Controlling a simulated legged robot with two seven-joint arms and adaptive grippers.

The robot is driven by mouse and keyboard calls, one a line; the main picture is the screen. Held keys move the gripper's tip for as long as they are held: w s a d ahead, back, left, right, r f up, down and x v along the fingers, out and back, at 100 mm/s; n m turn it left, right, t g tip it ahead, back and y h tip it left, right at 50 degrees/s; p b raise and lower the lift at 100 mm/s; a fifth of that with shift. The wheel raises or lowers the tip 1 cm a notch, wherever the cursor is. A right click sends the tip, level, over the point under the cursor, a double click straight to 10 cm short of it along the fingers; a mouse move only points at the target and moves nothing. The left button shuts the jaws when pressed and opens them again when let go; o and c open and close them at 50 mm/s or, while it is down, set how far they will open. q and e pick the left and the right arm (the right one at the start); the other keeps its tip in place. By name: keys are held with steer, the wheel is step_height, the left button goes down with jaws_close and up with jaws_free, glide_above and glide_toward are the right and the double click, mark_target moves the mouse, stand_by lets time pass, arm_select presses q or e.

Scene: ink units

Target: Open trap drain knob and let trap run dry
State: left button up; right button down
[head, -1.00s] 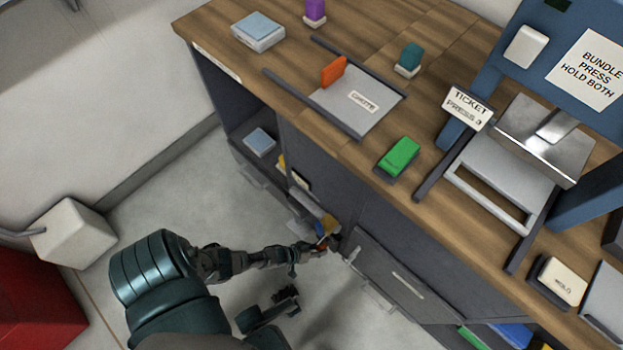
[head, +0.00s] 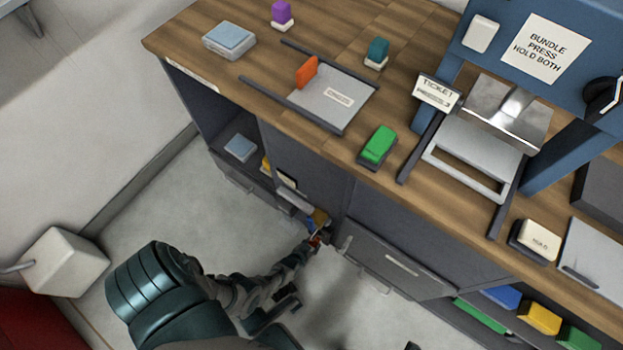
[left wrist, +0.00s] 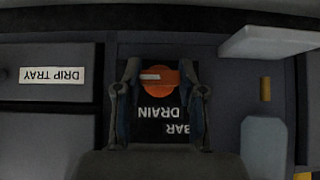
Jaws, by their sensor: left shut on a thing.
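The orange drain knob (left wrist: 160,80) sits between the fingers of my left gripper (left wrist: 160,92) in the left wrist view. A white mark on the knob's face lies level and points left in this upside-down picture. A dark label below it reads BAR DRAIN, partly covered by my gripper. In the head view my left gripper (head: 316,240) is low at the cabinet front and shut on the knob, which shows only as a speck of orange. No trap outlet or water can be made out. My right gripper cannot be identified in either view.
A panel labelled DRIP TRAY (left wrist: 52,76) is beside the knob. In the head view a grey drawer front (head: 395,262) juts out right of my gripper, and a white ledge (head: 296,200) is just above left. The wooden counter (head: 225,75) overhangs; open floor lies left.

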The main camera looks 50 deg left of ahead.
mark_target(311, 240)
arm_select(q)
steer(key=shift+s+f, duration=0.15)
steer(key=shift+s, duration=0.05)
steer(key=o, duration=1.1)
steer(key=shift+o, duration=0.2)
steer(key=shift+w, duration=0.15)
steer(key=shift+r, duration=0.25)
steer(key=shift+r, duration=4.75)
